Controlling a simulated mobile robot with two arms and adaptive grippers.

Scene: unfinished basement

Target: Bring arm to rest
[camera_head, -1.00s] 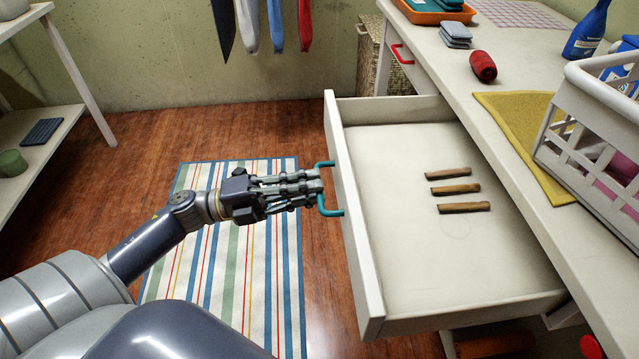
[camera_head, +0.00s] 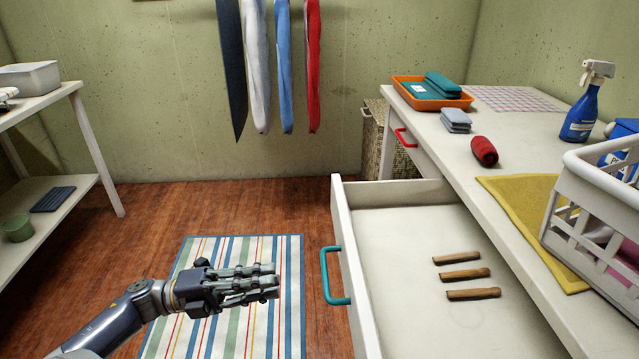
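My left arm (camera_head: 110,325) comes in from the lower left, over the striped rug. My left gripper (camera_head: 272,283) is to the left of the open drawer's teal handle (camera_head: 335,277), with a gap between them. Nothing shows in its fingers; their spacing is hard to judge from this angle. The drawer (camera_head: 400,225) stands pulled out from the white table and holds 3 wooden clothespins (camera_head: 463,273). My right gripper is out of view.
The table (camera_head: 455,150) carries an orange tray (camera_head: 430,101), a red roll (camera_head: 484,151), a yellow cloth (camera_head: 530,215), a spray bottle (camera_head: 582,112) and a white basket (camera_head: 585,205). A shelf (camera_head: 90,140) stands left. Cloths hang at the back wall.

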